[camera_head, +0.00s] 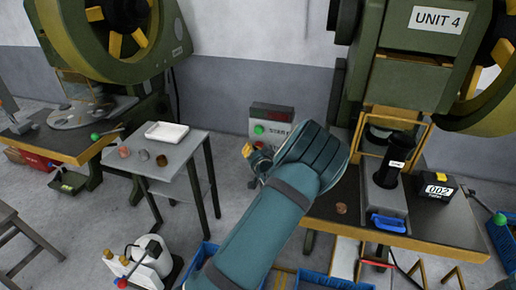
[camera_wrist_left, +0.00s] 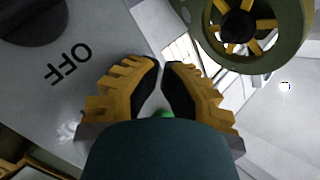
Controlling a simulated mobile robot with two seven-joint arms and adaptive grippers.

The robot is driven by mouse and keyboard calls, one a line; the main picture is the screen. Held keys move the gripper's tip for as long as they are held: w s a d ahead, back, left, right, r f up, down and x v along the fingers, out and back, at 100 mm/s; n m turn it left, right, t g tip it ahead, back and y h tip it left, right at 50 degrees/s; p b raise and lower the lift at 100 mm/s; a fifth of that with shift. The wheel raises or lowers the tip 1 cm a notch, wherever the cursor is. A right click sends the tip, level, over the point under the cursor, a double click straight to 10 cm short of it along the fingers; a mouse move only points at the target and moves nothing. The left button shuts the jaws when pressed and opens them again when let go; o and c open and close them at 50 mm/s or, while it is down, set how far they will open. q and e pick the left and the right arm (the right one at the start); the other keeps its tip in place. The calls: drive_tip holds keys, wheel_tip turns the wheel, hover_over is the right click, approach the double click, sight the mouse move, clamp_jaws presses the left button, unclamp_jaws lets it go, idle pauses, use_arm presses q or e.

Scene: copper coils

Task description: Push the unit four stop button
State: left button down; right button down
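The unit four press, with its UNIT 4 sign (camera_head: 438,19), stands at the right in the head view. Beside it is a grey control box (camera_head: 286,117) with a dark red display and a green button (camera_head: 259,129). My left gripper (camera_head: 249,148) is in front of the box's lower part, just below the green button. No stop button shows; the gripper and forearm cover that area. In the left wrist view the yellow-padded fingers (camera_wrist_left: 163,66) are together with only a thin gap, holding nothing. A grey panel (camera_wrist_left: 110,35) with upside-down OFF lettering and a dark knob (camera_wrist_left: 32,18) is at left.
The press's worktable (camera_head: 440,225) holds a black box marked 002 (camera_head: 437,188) and a blue-handled tool (camera_head: 388,222). A grey side table (camera_head: 180,165) with a white tray (camera_head: 166,132) stands left. Blue bins (camera_head: 330,284) lie below. Floor between the tables is partly clear.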

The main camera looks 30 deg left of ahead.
use_arm(q)
drive_tip(key=shift+s, duration=0.15)
drive_tip(key=shift+s+d, duration=0.25)
drive_tip(key=shift+s, duration=0.5)
drive_tip(key=shift+s+d+p, duration=0.2)
drive_tip(key=shift+s, duration=0.6)
drive_tip(key=shift+s+d+p, duration=0.15)
drive_tip(key=shift+s+d, duration=0.05)
drive_tip(key=shift+s, duration=0.6)
drive_tip(key=shift+s+d+p, duration=0.2)
drive_tip(key=shift+s, duration=0.6)
drive_tip(key=s+d+f+g+h, duration=0.2)
drive_tip(key=s+d+f+h, duration=0.25)
drive_tip(key=f, duration=0.35)
drive_tip(key=s+d+f+g+h, duration=0.25)
drive_tip(key=s+d+f, duration=0.25)
drive_tip(key=f, duration=0.4)
drive_tip(key=s+d+m+g+h, duration=0.1)
drive_tip(key=s+d+g+h, duration=0.3)
drive_tip(key=s+d+h, duration=0.5)
drive_tip(key=s+d, duration=0.6)
drive_tip(key=d, duration=0.4)
drive_tip(key=shift+d+f+g+h, duration=0.15)
drive_tip(key=shift+f+g+h, duration=0.2)
drive_tip(key=shift+h, duration=0.05)
